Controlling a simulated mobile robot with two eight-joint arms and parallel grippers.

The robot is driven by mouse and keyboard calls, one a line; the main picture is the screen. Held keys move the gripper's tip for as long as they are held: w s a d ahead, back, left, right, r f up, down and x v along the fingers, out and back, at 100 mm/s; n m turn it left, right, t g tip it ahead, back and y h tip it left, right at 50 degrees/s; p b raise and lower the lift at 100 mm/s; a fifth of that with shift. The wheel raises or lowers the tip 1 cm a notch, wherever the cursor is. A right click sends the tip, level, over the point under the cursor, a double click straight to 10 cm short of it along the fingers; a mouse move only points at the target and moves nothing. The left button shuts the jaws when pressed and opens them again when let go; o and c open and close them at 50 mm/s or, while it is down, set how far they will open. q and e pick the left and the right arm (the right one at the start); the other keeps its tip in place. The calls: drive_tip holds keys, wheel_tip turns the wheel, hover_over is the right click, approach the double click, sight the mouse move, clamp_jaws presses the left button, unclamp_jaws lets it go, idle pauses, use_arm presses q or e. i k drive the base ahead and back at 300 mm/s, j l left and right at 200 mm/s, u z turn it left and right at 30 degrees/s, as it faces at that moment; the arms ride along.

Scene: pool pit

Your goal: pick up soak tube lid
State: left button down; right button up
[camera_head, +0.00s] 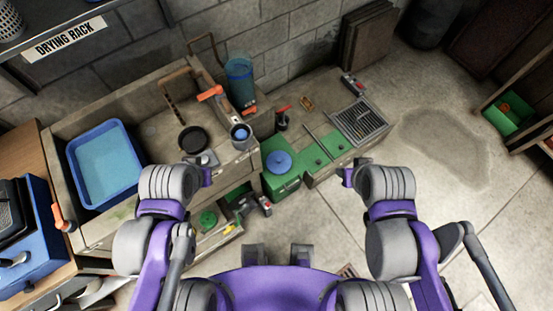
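A tall blue see-through tube (240,85), which looks like the soak tube, stands upright against the block wall. A round blue lid-like disc (278,161) lies on the green box between my two arms; it may be the soak tube lid, but I cannot be sure. My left gripper (207,177) is left of the disc, beside the sink bench. My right gripper (347,177) is right of the disc, near the green top's edge. Both are apart from the disc. Their fingers are small and seen from above, so their opening is unclear.
A blue tub (105,163) sits in the sink at the left. A black round pan (193,139) and a grey cup (241,135) are on the bench. A metal grate (359,121) lies to the right. The concrete floor (440,150) at the right is clear.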

sight(278, 162)
drive_tip(key=k+j+u, duration=0.1)
drive_tip(key=j+u, duration=0.15)
drive_tip(key=u, duration=0.25)
drive_tip(key=j+u, duration=0.3)
drive_tip(key=u, duration=0.15)
